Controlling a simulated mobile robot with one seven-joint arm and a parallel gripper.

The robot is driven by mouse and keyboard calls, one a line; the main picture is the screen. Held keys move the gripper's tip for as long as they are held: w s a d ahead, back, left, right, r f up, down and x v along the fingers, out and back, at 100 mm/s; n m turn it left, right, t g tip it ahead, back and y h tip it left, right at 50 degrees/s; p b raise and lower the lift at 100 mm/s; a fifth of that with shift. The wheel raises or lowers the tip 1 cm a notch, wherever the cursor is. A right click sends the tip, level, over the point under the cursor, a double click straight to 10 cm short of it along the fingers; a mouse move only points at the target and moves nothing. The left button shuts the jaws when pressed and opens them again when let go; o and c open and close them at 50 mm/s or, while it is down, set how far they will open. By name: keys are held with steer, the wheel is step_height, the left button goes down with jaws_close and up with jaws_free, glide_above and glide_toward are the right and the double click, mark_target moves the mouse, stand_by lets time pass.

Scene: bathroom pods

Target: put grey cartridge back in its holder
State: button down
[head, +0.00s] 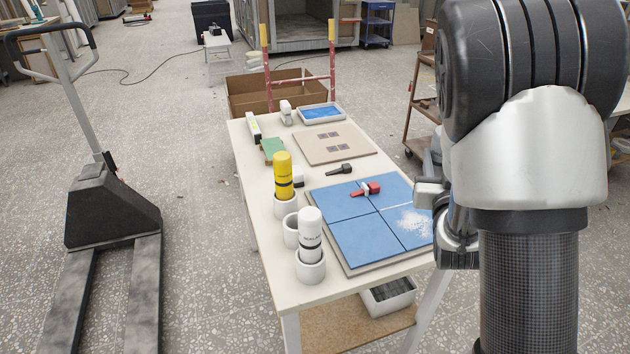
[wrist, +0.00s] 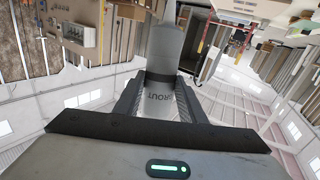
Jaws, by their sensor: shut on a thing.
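In the wrist view my gripper (wrist: 160,82) is shut on the grey cartridge (wrist: 161,48), with a finger on each side. Dark lettering reading like "GROUT" shows between the fingers, upside down. In the head view my arm hides most of the gripper, and I cannot make out the cartridge there. Three white round holders stand along the table's left edge. The middle holder (head: 291,231) looks empty. The back holder (head: 285,207) bears an upright yellow cartridge (head: 283,174). The front holder (head: 310,267) bears an upright white cartridge (head: 310,230).
A blue tiled panel (head: 350,230) with white powder and a red-handled tool (head: 367,189) lies right of the holders. A black-handled tool (head: 339,169), a beige board (head: 330,145) and a blue tray (head: 321,113) lie farther back. A pallet truck (head: 110,205) stands left.

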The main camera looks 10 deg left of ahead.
steer(key=s+a+f+n+g+y+p, duration=0.1)
steer(key=a+f+y, duration=0.1)
steer(key=a, duration=0.4)
steer(key=a+f+n+y+p, duration=0.1)
steer(key=a+n+y, duration=0.15)
steer(key=a, duration=0.35)
steer(key=s+a+r+n+g+y+p, duration=0.25)
steer(key=s+a+p, duration=0.2)
steer(key=a, duration=0.45)
steer(key=s+a+r+n+g+y+p, duration=0.15)
steer(key=s+a+y+p, duration=0.3)
steer(key=a, duration=0.45)
steer(key=shift+g+h, duration=0.3)
steer(key=shift+h, duration=0.25)
steer(key=shift+w+a+f+b, duration=0.15)
steer(key=shift+f+b, duration=0.15)
steer(key=shift+f, duration=0.45)
steer(key=shift+w+d+f+b, duration=0.1)
steer(key=shift+f+b, duration=0.15)
steer(key=shift+f, duration=0.55)
steer(key=shift+w+a+f+b, duration=0.15)
steer(key=shift+f+b, duration=0.15)
steer(key=shift+f, duration=0.45)
steer(key=shift+s+d+f+b, duration=0.15)
steer(key=shift+f+b, duration=0.25)
steer(key=shift+b, duration=0.25)
steer(key=shift+s+d+f+b, duration=0.15)
steer(key=shift+f+b, duration=0.2)
steer(key=shift+b, duration=0.25)
steer(key=shift+r, duration=0.2)
